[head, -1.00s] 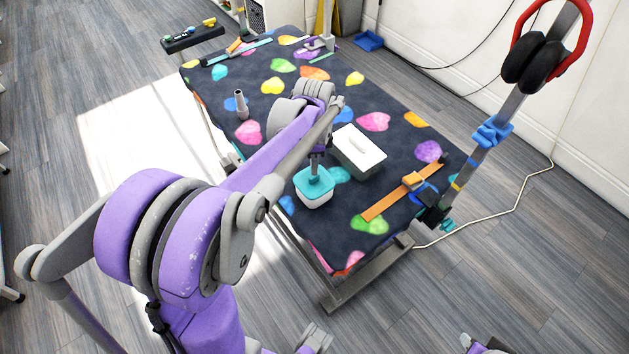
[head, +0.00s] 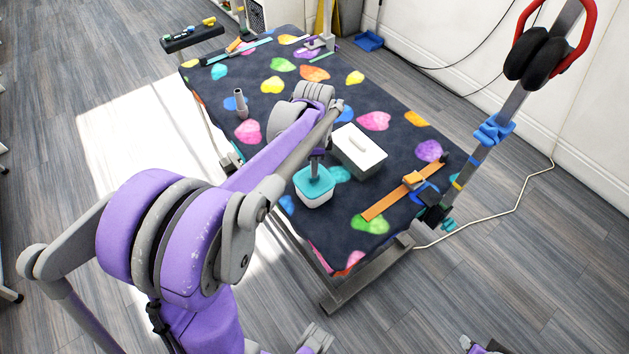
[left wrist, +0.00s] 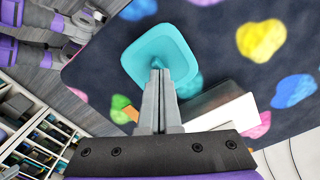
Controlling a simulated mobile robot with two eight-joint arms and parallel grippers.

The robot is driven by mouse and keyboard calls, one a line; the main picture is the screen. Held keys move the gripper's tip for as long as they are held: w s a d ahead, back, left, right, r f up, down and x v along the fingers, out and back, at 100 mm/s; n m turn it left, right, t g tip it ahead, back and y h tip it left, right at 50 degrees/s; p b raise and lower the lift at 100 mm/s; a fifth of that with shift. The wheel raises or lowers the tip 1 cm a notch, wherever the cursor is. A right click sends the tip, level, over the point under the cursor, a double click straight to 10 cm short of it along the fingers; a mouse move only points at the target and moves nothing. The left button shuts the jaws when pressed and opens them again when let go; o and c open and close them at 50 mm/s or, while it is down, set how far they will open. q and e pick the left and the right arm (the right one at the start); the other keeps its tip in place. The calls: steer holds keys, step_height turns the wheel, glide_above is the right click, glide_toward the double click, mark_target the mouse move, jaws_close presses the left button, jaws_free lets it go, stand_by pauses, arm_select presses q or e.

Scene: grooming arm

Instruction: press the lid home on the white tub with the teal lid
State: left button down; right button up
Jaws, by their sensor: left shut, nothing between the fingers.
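I cannot tell whether the lid sits fully down all round. A purple and grey part at the bottom edge of the head view may be my right arm; its fingers cannot be made out.
A dark box with a white lid (head: 360,147) stands just right of the tub. An orange strap (head: 402,192) lies near the table's right edge by a slanted post. A grey bottle (head: 241,104) stands farther left. Covered tabletop (head: 285,150) is free behind the tub.

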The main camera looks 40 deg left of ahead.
arm_select(q)
steer(key=shift+f, duration=0.15)
stand_by(0.3)
step_height(320, 180, up, 7)
steer(key=p, duration=0.4)
steer(key=shift+p, duration=0.3)
stand_by(0.3)
steer(key=s+d+f+n+t, duration=0.1)
steer(key=s+d+n+t, duration=0.4)
steer(key=s+d+n, duration=0.4)
steer(key=s+d, duration=0.5)
steer(key=shift+d, duration=0.2)
